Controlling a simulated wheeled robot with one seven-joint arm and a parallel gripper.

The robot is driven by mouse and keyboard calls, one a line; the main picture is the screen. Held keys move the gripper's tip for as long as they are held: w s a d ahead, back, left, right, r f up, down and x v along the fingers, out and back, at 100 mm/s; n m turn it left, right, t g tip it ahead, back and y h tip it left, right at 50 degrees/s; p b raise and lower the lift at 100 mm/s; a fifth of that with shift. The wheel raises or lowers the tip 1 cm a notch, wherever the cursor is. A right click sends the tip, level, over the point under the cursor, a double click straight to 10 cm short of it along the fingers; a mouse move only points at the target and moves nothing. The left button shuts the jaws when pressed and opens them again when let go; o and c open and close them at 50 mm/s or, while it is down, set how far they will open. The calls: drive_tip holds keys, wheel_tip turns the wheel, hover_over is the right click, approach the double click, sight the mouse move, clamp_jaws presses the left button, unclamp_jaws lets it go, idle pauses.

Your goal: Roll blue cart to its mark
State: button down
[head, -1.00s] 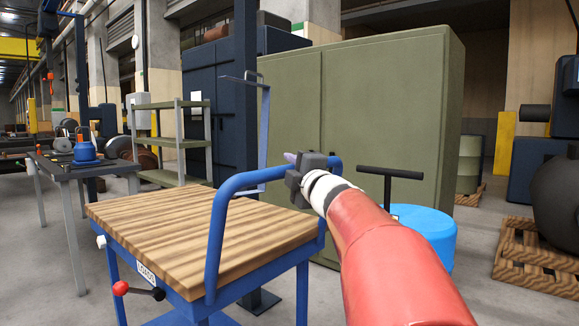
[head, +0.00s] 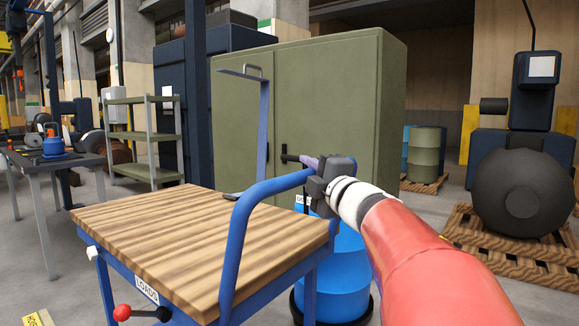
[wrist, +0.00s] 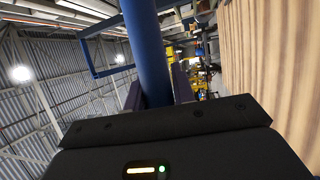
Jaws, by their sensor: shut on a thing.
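The blue cart (head: 190,235) has a striped wooden top, a "LOADS" label and a bent blue tube handle (head: 236,235). It fills the lower left of the head view. My gripper (head: 318,182) is shut on the upper bar of the handle, at the cart's right end. In the wrist view the fingers (wrist: 158,88) stand on both sides of the blue tube (wrist: 148,40), with the wooden top (wrist: 270,60) at the right. The cart's wheels are out of view. I cannot make out a floor mark for the cart.
A blue drum (head: 343,285) stands close behind the handle, under my arm. A green cabinet (head: 330,100) is behind it. A dark round tank (head: 523,192) on a pallet is at right. A small yellow sign (head: 38,318) shows at bottom left. A workbench (head: 55,160) is far left.

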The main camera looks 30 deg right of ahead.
drive_tip(key=s+d, duration=0.2)
drive_tip(key=s, duration=0.5)
drive_tip(key=shift+s+d+p, duration=0.25)
drive_tip(key=shift+d+p, duration=0.1)
drive_tip(key=shift+p, duration=0.05)
drive_tip(key=shift+f, duration=0.1)
drive_tip(key=c, duration=1.2)
unclamp_jaws()
drive_tip(key=shift+o, duration=0.2)
drive_tip(key=s+f, duration=0.1)
drive_tip(key=s, duration=0.6)
drive_tip(key=shift+s+a+f, duration=0.15)
drive_tip(key=shift+s+a, duration=0.05)
drive_tip(key=shift+s, duration=0.2)
